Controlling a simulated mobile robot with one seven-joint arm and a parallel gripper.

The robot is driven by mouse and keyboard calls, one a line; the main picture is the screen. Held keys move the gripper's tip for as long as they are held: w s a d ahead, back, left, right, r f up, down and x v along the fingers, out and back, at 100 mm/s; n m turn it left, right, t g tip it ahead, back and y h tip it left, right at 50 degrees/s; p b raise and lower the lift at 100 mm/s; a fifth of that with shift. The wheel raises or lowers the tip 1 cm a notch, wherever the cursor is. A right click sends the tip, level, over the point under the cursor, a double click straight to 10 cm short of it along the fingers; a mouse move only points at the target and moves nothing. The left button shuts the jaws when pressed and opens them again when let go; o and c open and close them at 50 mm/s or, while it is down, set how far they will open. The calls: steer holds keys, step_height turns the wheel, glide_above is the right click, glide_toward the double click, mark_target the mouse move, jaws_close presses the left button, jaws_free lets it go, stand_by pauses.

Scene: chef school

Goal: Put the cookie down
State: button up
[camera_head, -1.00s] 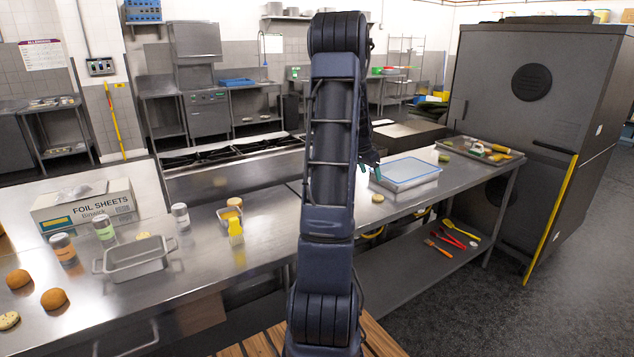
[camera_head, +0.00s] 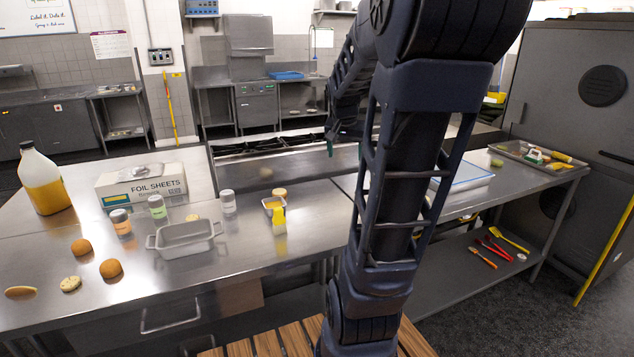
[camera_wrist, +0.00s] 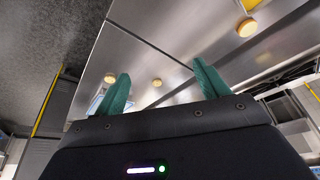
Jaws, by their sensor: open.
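A pale speckled cookie (camera_head: 70,284) lies on the steel counter at the left in the head view. Another small pale cookie (camera_head: 192,217) lies behind the metal pan. In the wrist view, round tan pieces show on the steel: one piece (camera_wrist: 157,82) between my fingers' directions, one (camera_wrist: 109,78) near the left finger, and a larger one (camera_wrist: 247,27) at upper right. I cannot tell which of them is a cookie. My gripper (camera_wrist: 163,88) is open, its two green fingers wide apart, with nothing held. In the head view my arm hides most of it.
A tray (camera_head: 540,158) stands at the far right.

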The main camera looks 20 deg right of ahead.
steer(key=s+a+n+t+y, duration=0.1)
steer(key=s+a+n, duration=0.6)
steer(key=s+a, duration=0.8)
steer(key=shift+a+f+n+y, duration=0.2)
steer(key=shift+a+n+y, duration=0.15)
steer(key=shift+y, duration=0.35)
